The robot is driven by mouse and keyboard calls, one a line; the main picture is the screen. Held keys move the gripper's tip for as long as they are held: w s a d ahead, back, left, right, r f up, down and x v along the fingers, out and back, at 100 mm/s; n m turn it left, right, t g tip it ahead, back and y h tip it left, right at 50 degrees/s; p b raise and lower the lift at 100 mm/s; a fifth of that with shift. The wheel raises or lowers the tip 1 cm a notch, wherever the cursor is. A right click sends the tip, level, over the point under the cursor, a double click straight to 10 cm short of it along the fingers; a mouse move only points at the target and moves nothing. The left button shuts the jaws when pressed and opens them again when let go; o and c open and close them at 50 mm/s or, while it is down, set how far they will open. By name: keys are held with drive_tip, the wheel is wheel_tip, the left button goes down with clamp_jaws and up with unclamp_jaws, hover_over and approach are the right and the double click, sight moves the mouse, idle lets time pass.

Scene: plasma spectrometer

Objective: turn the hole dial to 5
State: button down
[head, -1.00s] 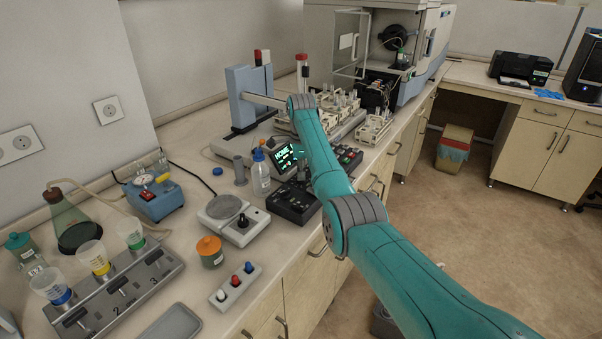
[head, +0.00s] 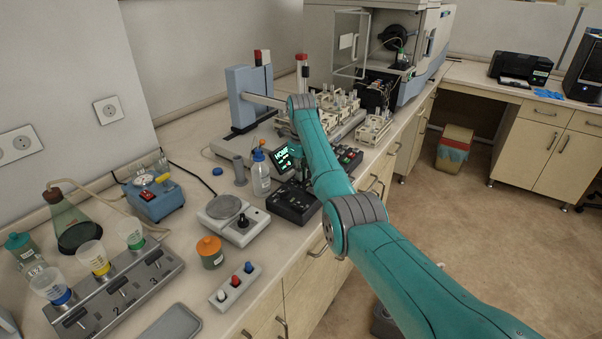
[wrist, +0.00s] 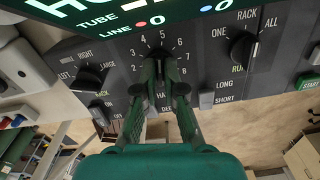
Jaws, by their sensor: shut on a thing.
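The hole dial (wrist: 158,52) is a dark knob on the black control panel, ringed by white numbers, with 3 to 8 readable in the wrist view. My gripper (wrist: 159,68) is shut on this knob, one finger on each side, just below the 5. The fingers cover most of the knob, so I cannot tell its exact setting. In the head view, the panel (head: 290,205) is partly behind my arm, and the gripper itself is mostly hidden there.
A selector marked ONE, RACK and ALL (wrist: 245,47) is to the right in the wrist view, and another selector (wrist: 88,77) is to the left. The lit screen (wrist: 120,15) stands close above the dial. A wash bottle (head: 261,178) stands beside the panel.

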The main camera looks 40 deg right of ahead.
drive_tip(key=shift+m, duration=0.6)
drive_tip(key=c, duration=1.3)
unclamp_jaws()
drive_tip(key=shift+r, duration=0.15)
wheel_tip(320, 180, up, 12)
drive_tip(key=shift+f, duration=0.15)
